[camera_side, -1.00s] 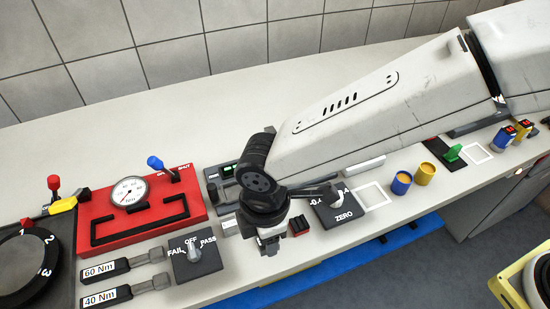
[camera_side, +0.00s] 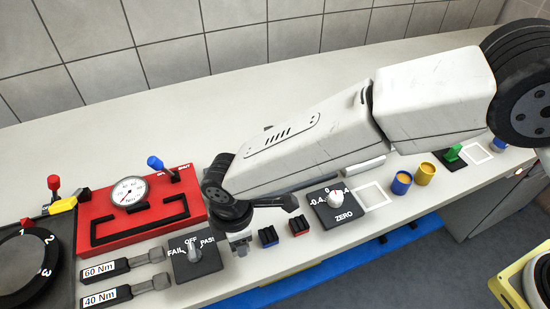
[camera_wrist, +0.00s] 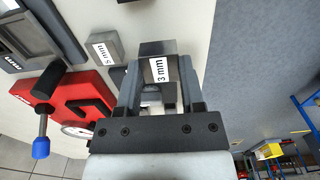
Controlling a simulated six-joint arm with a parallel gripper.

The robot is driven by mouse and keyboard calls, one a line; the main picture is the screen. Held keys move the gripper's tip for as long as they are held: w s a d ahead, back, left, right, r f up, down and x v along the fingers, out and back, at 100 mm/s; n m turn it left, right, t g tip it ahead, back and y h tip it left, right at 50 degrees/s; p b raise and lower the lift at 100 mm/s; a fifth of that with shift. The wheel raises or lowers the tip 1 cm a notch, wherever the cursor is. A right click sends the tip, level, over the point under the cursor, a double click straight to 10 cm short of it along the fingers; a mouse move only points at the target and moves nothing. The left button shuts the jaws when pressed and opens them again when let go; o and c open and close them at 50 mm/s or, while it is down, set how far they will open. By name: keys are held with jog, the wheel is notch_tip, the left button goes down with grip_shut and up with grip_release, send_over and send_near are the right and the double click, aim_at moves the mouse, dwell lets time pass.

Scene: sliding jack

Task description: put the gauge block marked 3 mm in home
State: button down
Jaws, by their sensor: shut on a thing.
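The gauge block marked 3 mm (camera_wrist: 160,70) is grey metal with a white label. My gripper (camera_wrist: 160,88) is shut on it, a finger on either side, in the wrist view. The block is too small there to make out clearly. Another grey block marked 5 mm (camera_wrist: 103,47) is beside my gripper in the wrist view. I can read no label that says home.
The FAIL/OFF/PASS switch (camera_side: 196,255) is close on the left. Behind it is the red gauge panel (camera_side: 110,223). A white outlined square (camera_side: 374,194) is empty.

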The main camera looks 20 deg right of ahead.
jog(key=shift+w+a+f, duration=0.1)
jog(key=shift+f, duration=1.7)
jog(key=shift+f, duration=0.1)
jog(key=shift+c, duration=1.1)
grip_release()
notch_tip(320, 180, up, 12)
jog(key=shift+r, duration=0.15)
jog(key=shift+w, duration=0.1)
